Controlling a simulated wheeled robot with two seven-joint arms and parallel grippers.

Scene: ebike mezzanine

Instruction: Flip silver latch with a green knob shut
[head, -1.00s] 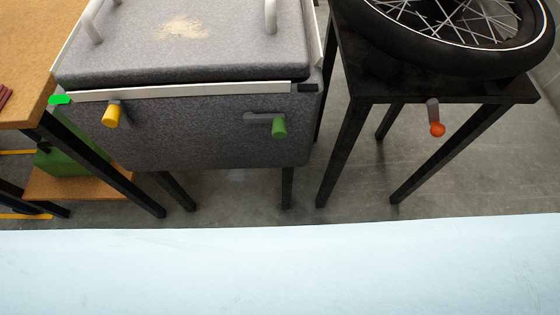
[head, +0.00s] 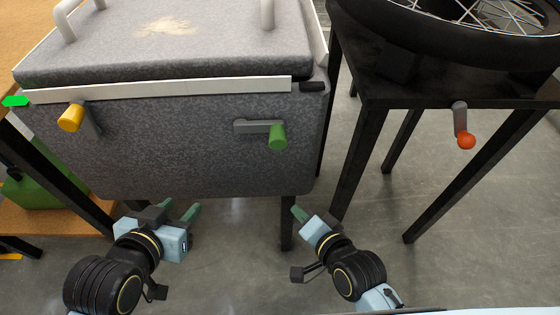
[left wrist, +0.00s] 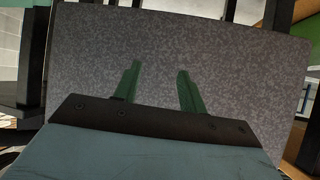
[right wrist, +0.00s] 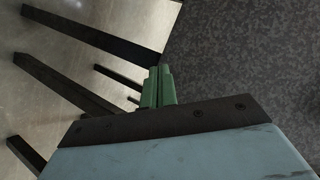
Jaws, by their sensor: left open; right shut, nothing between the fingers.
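The silver latch with a green knob (head: 278,137) is on the front of a grey speckled box (head: 200,165), at the right. Its grey lever (head: 252,126) lies about level, with the knob at the right end. My left gripper (head: 181,212) is open and empty, below and left of the latch, near the box's lower edge. In the left wrist view its green fingers (left wrist: 157,88) are spread before the grey panel. My right gripper (head: 297,211) is shut and empty, below the green knob. In the right wrist view its fingers (right wrist: 158,85) are together.
A yellow-knobbed latch (head: 71,118) is at the box's left. A black stand (head: 400,85) at the right carries a wheel (head: 470,35) and an orange-knobbed lever (head: 466,140). A wooden table (head: 20,45) stands at the left. Grey floor (head: 240,250) is open below the box.

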